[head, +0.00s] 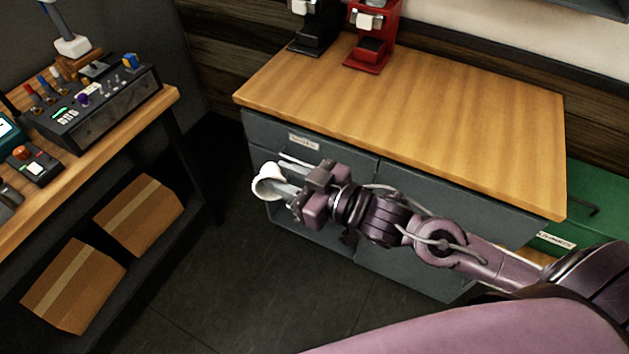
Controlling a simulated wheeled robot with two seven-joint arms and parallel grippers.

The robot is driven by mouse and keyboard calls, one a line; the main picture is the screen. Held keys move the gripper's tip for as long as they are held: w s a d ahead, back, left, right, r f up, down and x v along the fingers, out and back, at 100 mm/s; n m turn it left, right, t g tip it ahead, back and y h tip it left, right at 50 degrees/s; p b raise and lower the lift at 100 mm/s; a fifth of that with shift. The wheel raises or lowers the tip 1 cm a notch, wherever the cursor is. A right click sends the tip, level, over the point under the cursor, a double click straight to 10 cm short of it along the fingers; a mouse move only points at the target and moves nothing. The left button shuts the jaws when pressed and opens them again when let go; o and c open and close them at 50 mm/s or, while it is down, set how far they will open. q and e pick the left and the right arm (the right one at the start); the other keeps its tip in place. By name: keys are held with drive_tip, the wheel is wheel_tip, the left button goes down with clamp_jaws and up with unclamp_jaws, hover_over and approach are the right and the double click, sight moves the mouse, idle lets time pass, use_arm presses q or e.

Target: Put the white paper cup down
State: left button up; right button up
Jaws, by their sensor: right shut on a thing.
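The white paper cup (265,184) is held in my right gripper (285,182), near the middle of the head view. The gripper's fingers are shut on the cup, and the cup is tilted, with its opening partly showing. Gripper and cup are in the air in front of the drawers of a grey cabinet, lower in the picture than its wooden top. My right arm comes in from the lower right. My left gripper is not in view.
The cabinet's wooden top (430,110) is mostly bare; a black machine (316,25) and a red machine (374,35) stand at its back left. A workbench (120,122) with electronics is at the left, cardboard boxes (138,215) below. A green box (598,205) is at the right.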

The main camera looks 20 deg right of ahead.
drive_tip(key=w+a+r+n+g+y, duration=0.2)
drive_tip(key=w+a+n+g+y, duration=0.1)
drive_tip(key=a, duration=0.4)
drive_tip(key=n+g+y, duration=0.1)
drive_tip(key=n+g, duration=0.1)
drive_tip(key=shift+w+g+y, duration=0.2)
drive_tip(key=shift+g+y, duration=0.2)
drive_tip(key=n+g, duration=0.1)
drive_tip(key=d+n+g+y, duration=0.1)
drive_tip(key=g, duration=0.1)
drive_tip(key=d+n+g, duration=0.1)
drive_tip(key=shift+s+d+r, duration=0.1)
drive_tip(key=shift+s, duration=0.2)
drive_tip(key=shift+s+d+n+g+y, duration=0.2)
drive_tip(key=shift+n+g, duration=0.25)
drive_tip(key=shift+g, duration=0.15)
drive_tip(key=shift+s+d+n+g+y, duration=0.1)
drive_tip(key=shift+d+n+g, duration=0.05)
drive_tip(key=shift+n+g, duration=0.4)
